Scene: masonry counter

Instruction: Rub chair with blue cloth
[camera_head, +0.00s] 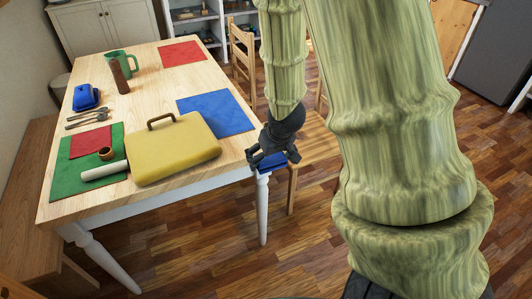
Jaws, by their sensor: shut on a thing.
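My gripper (268,158) is beside the right edge of the table, pointing down and shut on a folded blue cloth (277,164). The fingers hide part of the cloth. A light wooden chair (314,145) stands just right of the gripper, with its flat seat and a front leg in view. My arm hides the right part of this chair. The cloth is at the left edge of the seat in the picture; I cannot tell whether it touches the chair.
The wooden table (150,80) carries a yellow case (178,155) with a brown handle, a blue mat (217,112), a green mug (122,62), a blue dish (86,97) and a white roller (104,171). Another chair (242,48) stands behind. Wooden floor (220,245) is open in front.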

